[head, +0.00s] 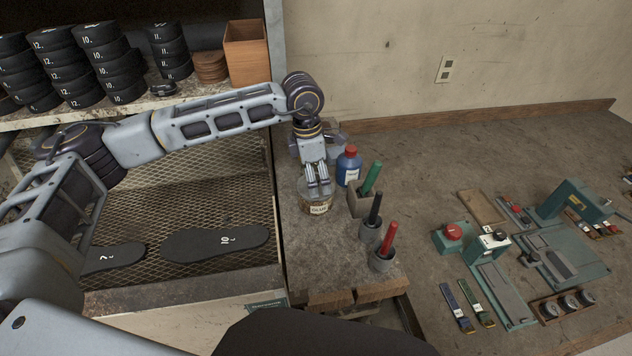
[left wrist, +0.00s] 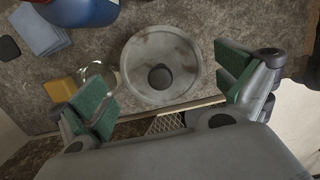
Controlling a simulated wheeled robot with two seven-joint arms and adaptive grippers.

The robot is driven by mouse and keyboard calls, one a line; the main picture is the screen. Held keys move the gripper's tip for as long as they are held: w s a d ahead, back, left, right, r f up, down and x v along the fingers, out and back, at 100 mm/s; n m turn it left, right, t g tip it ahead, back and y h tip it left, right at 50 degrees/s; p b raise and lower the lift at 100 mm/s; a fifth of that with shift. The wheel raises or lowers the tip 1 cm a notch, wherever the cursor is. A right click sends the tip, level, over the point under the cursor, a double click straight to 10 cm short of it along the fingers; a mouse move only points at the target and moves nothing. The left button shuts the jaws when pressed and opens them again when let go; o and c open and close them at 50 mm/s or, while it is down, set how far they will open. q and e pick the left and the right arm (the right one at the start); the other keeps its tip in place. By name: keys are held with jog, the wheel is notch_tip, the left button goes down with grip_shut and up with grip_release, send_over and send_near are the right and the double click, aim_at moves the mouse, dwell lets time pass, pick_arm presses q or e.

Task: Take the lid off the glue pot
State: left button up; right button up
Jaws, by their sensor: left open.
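The glue pot (head: 319,208) is a small labelled jar on the bench, left of the brush holders. Its round grey lid (left wrist: 143,52) with a dark central knob (left wrist: 160,77) is on it, seen from above in the left wrist view. My left gripper (head: 319,188) is just above the pot, pointing down. In the left wrist view its green-padded fingers (left wrist: 165,92) are spread wide and empty, with the lid just beyond them and the knob between their lines. In the head view the gripper partly hides the lid. My right gripper is not in view.
A blue bottle with a red cap (head: 348,168) stands close behind the pot. Brushes with green, black and red handles (head: 388,238) stand in holders to the right. A mesh shelf with dark soles (head: 214,244) lies left. A teal machine (head: 568,203) sits far right.

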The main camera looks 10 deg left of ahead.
pick_arm(q)
jog(key=shift+f, duration=0.6)
jog(key=shift+c, duration=0.4)
jog(key=c, duration=1.9)
jog(key=shift+f, duration=0.1)
grip_shut()
